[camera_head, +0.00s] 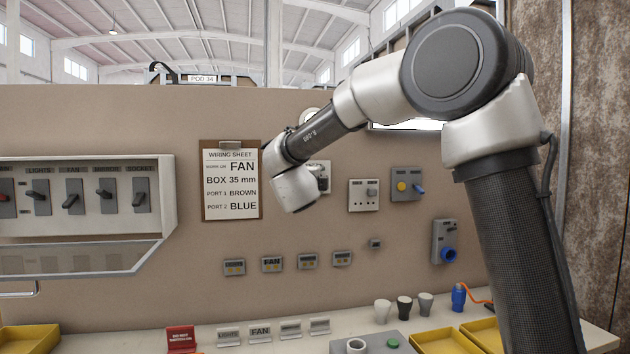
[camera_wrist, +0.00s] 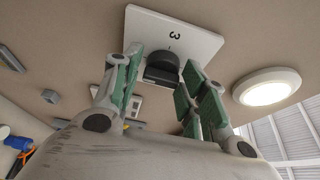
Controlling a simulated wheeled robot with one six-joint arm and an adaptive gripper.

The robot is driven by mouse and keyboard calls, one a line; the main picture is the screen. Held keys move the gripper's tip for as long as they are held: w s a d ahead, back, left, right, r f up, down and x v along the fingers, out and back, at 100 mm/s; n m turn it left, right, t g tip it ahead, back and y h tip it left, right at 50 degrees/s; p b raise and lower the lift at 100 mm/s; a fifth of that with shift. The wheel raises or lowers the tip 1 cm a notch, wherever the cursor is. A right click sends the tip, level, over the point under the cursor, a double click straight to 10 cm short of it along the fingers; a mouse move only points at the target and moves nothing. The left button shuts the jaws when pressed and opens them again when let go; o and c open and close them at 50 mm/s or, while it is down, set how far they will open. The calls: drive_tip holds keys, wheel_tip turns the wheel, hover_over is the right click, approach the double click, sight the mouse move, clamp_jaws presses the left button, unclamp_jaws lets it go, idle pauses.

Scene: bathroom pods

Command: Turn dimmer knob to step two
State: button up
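The dimmer is a white plate (camera_wrist: 205,40) with a dark round knob (camera_wrist: 162,68) in the wrist view. A "3" and a small tick are printed on the plate just above the knob. My gripper (camera_wrist: 162,60) has green-padded fingers on either side of the knob, apart, with slim gaps to it. I cannot tell whether either pad touches it. The knob's pointer setting cannot be read. In the head view the plate (camera_head: 325,170) shows partly behind my wrist, which hides the fingers.
A wiring sheet (camera_head: 230,180) hangs left of my wrist. A round lamp (camera_wrist: 266,87) is beside the dimmer in the wrist view. Small wall modules (camera_head: 272,264) lie below.

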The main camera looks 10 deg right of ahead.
drive_tip(key=shift+o, duration=0.6)
drive_tip(key=v, duration=1.2)
